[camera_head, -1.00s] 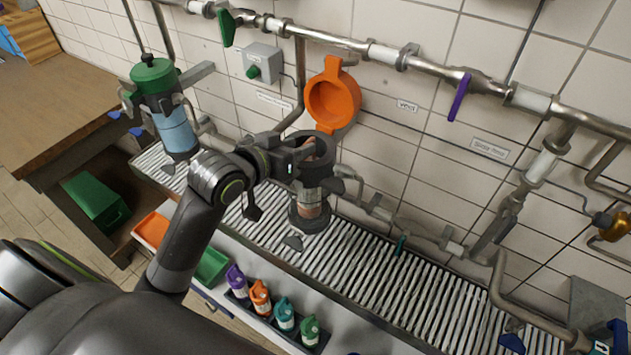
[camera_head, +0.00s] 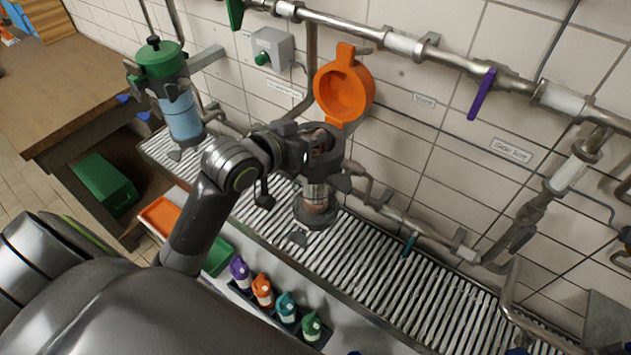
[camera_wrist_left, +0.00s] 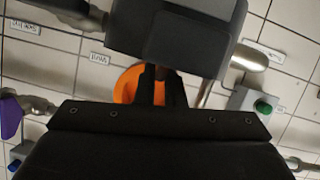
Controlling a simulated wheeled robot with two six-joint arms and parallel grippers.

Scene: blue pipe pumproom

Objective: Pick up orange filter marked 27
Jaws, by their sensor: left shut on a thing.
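An open filter housing (camera_head: 314,212) with a clear lower part stands over the slatted grating, its orange lid (camera_head: 343,90) swung up against the wall. A brownish filter shows inside through the clear part; I cannot read any number on it. My left gripper (camera_head: 318,150) is at the housing's open top, shut on what appears to be the filter's upper end. The grip itself is mostly hidden. In the left wrist view the gripper's dark fingers (camera_wrist_left: 161,86) are close together before the orange lid (camera_wrist_left: 129,84). My right gripper is not in view.
A small orange bottle (camera_head: 262,291) stands in a rack with purple, teal and green ones. A green-lidded housing (camera_head: 178,108) stands at left. Pipes and a purple-handled valve (camera_head: 482,94) run along the tiled wall. The grating (camera_head: 400,290) to the right is clear.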

